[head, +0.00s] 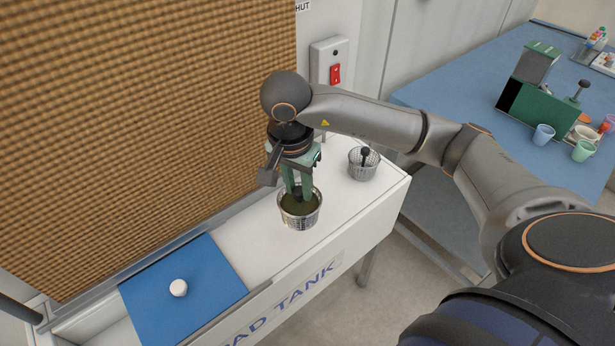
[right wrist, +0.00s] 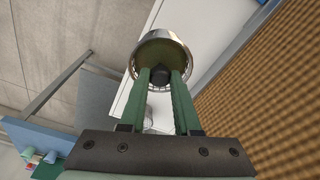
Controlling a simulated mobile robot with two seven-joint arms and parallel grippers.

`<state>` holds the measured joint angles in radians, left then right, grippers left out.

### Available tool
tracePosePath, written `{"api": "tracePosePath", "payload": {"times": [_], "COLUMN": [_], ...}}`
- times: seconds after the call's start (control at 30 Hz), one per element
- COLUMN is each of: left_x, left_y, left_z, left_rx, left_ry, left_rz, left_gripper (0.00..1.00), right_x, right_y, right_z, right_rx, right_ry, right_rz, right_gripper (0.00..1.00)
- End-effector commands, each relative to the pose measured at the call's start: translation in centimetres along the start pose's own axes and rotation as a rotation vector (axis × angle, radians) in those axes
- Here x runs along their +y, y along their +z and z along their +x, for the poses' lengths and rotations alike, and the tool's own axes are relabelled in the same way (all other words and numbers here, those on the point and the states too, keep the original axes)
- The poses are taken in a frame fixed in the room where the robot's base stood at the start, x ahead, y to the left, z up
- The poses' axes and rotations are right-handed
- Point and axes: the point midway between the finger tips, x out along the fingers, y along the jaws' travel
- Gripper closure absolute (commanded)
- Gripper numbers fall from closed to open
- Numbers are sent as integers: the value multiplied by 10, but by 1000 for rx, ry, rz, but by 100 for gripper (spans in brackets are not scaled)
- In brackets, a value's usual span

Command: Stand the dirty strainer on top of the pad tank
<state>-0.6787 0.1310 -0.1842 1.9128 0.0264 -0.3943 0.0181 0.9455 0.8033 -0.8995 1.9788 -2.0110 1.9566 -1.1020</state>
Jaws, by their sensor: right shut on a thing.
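The dirty strainer (head: 301,221), a metal basket with a murky olive-green inside, is upright over the white top of the pad tank (head: 250,235) in the head view. My right gripper (head: 299,194) points down into it, its green fingers shut on the strainer's dark knob. The right wrist view shows the strainer (right wrist: 146,42) at the tips of the fingers (right wrist: 161,76). I cannot tell whether its base touches the tank top. My left gripper is not in view.
A second, cleaner-looking strainer (head: 362,171) with a black knob stands on the tank top to the right. A blue panel (head: 215,270) with a white knob (head: 178,288) lies at left. The brown pad wall (head: 140,130) rises behind. A blue table (head: 480,120) stands at right.

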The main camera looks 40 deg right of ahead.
Motion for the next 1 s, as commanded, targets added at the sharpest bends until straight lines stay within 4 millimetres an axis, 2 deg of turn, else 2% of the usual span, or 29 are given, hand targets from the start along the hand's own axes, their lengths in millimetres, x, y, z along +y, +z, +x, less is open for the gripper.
{"api": "tracePosePath", "payload": {"times": [0.03, 0.17, 0.3, 0.4, 0.7, 0.87, 1.0], "left_x": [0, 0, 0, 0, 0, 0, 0], "left_y": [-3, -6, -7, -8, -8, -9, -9], "left_z": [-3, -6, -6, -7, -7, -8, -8], "left_rx": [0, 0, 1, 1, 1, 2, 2], "left_ry": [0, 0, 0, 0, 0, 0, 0], "left_rz": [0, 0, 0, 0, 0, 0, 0], "left_gripper": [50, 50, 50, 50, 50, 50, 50], "right_x": [-6, -19, -29, -34, -41, -40, -41], "right_y": [-12, -38, -53, -61, -71, -67, -67], "right_z": [5, 22, 54, 69, 89, 112, 116], "right_rx": [-2, -1, -3, -2, -2, -2, 0], "right_ry": [3, 2, 3, 0, 0, 0, -3], "right_rz": [7, 5, 2, -1, -3, -3, -4], "right_gripper": [100, 100, 100, 100, 100, 100, 100]}}
